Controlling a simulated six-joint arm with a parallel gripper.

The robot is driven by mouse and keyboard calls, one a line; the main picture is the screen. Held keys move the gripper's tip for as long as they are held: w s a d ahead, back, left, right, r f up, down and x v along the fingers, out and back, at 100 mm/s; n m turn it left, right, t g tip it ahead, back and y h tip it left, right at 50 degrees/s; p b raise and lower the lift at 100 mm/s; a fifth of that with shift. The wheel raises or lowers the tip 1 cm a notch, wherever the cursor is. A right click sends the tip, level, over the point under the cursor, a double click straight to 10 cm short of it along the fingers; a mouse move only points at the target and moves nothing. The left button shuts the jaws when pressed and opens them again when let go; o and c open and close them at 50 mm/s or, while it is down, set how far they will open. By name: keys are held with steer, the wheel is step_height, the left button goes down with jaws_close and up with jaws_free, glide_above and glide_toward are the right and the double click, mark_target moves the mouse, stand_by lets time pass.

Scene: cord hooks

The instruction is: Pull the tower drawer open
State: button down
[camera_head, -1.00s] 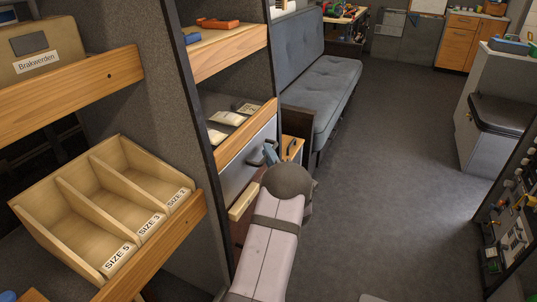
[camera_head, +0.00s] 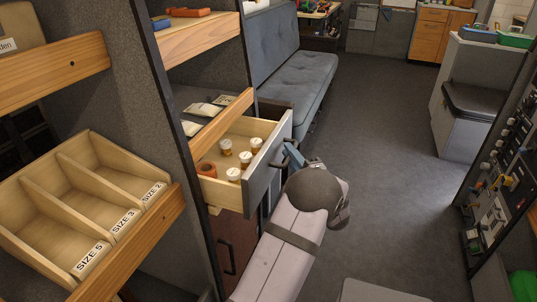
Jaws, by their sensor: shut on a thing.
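The tower drawer (camera_head: 222,192) stands well out from the tower, with a grey front (camera_head: 262,183) and pale wooden sides. Inside it are several small orange jars with white lids (camera_head: 226,145) and a round orange-brown item (camera_head: 206,169). My gripper (camera_head: 288,158) is at the outer face of the drawer front, shut on its dark handle (camera_head: 292,148). My arm's rounded wrist hides part of the fingers and the lower right of the front.
A wood-edged shelf (camera_head: 215,125) with packets sits just above the drawer. A dark red cabinet door (camera_head: 236,250) is below it. A wooden divided tray (camera_head: 85,205) stands on the left shelf. A grey sofa (camera_head: 290,70) is behind; the floor (camera_head: 390,150) to the right is clear.

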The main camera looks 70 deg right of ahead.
steer(key=s+b, duration=0.1)
steer(key=s, duration=0.7)
steer(key=shift+s+b, duration=0.2)
steer(key=shift+b, duration=0.2)
steer(key=c, duration=1.8)
jaws_free()
steer(key=shift+o, duration=0.2)
